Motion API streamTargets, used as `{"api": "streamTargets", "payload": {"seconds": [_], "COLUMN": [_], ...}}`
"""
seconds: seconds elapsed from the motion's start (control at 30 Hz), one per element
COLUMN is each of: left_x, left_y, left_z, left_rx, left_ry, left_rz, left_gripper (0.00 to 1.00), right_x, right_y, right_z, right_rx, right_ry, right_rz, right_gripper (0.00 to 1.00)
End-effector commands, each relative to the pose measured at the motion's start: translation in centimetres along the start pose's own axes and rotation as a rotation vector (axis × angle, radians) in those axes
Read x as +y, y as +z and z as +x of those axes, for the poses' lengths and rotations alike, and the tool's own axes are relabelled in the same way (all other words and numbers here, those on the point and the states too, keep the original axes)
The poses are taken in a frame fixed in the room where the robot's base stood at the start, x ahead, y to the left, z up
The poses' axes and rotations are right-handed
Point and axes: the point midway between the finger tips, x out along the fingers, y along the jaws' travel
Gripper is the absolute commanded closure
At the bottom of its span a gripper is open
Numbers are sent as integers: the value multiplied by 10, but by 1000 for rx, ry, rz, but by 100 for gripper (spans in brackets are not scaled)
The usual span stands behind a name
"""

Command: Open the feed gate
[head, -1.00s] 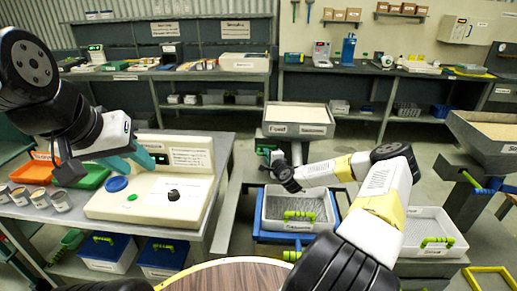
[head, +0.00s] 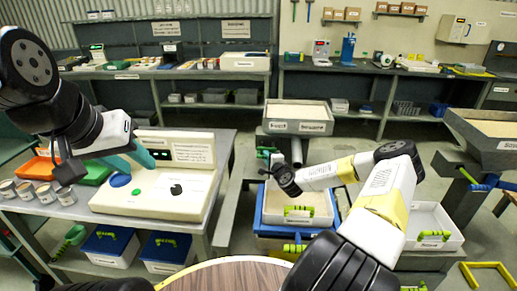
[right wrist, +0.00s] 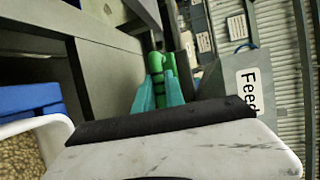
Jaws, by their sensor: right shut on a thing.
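The feed hopper (head: 297,113) is a grey tray of tan material labelled Feed, at the middle of the head view. Its label (right wrist: 252,92) shows in the right wrist view. The green gate handle (head: 263,152) is at the hopper's lower left. My right gripper (right wrist: 160,92) has its teal fingers closed around the green handle (right wrist: 155,62). In the head view, its wrist hides part of that area. My left gripper (head: 132,163) is above the left bench, away from the hopper; its finger gap is unclear.
A bin with green handles (head: 320,212) stands below the hopper in a blue frame, with tan contents. A white bin (head: 437,222) stands to its right. The left bench carries a cream control panel (head: 185,205), cups and coloured trays. A second hopper (head: 490,150) is at the right.

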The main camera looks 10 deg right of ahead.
Motion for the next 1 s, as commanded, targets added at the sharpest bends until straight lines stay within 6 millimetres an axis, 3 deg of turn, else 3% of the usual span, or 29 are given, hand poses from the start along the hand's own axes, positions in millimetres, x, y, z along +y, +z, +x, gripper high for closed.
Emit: {"api": "streamTargets", "payload": {"seconds": [0.23,0.27,0.33,0.37,0.73,1.0], "left_x": [0,0,0,0,0,0], "left_y": [0,0,0,0,0,0], "left_z": [0,0,0,0,0,0], "left_rx": [-1,-1,-1,-1,-1,-1], "left_ry": [0,0,0,0,0,0], "left_rz": [0,0,0,0,0,0], "left_gripper": [64,64,64,64,64,64], "right_x": [0,0,0,0,0,0], "right_y": [-1,-1,-1,-1,-1,-1], "right_z": [0,0,0,0,-5,-48], "right_rx": [2,2,2,2,1,2], "right_ry": [-1,-1,-1,-1,-1,0], "right_rz": [-1,-1,-1,-1,0,1], "right_gripper": [100,80,66,64,64,64]}}
